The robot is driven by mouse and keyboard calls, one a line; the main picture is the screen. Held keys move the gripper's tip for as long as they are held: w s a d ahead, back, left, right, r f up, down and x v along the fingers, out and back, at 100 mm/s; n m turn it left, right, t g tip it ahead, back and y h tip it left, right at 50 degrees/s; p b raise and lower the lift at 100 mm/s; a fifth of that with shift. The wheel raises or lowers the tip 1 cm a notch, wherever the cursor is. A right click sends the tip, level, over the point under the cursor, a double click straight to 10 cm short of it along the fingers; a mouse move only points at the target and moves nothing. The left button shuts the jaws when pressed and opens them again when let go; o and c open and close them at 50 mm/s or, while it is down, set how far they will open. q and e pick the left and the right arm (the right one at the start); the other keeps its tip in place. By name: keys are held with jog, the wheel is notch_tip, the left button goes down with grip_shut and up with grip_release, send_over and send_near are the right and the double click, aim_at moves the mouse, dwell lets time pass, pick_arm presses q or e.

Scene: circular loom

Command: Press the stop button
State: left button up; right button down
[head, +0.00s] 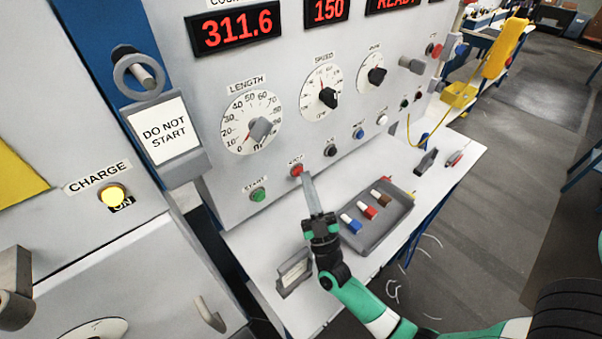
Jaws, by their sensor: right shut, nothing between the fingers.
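The red stop button (296,170) is on the grey control panel, right of the green start button (258,194). Its label above is partly legible. My right gripper (308,180) is shut and empty. Its fingertips are just below and to the right of the stop button, very close to it. I cannot tell whether they touch it. My left gripper is not in view.
A grey tray (378,238) with coloured pieces sits on the white shelf (262,262) right of my right gripper. Dials, including the length dial (238,130), are above the buttons. A "DO NOT START" sign (162,128) hangs at left.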

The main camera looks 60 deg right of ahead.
dwell(0.4)
jog(key=shift+s+a+p, duration=0.3)
jog(key=shift+s+p, duration=0.05)
jog(key=shift+s, duration=0.4)
jog(key=shift+s+a+p, duration=0.3)
jog(key=shift+s+a, duration=0.05)
jog(key=shift+s, duration=0.4)
jog(key=shift+s+a+p, duration=0.25)
jog(key=shift+s+a, duration=0.05)
jog(key=shift+s, duration=0.5)
jog(key=shift+s+a+p, duration=0.3)
jog(key=shift+s+a, duration=0.05)
jog(key=shift+s, duration=0.4)
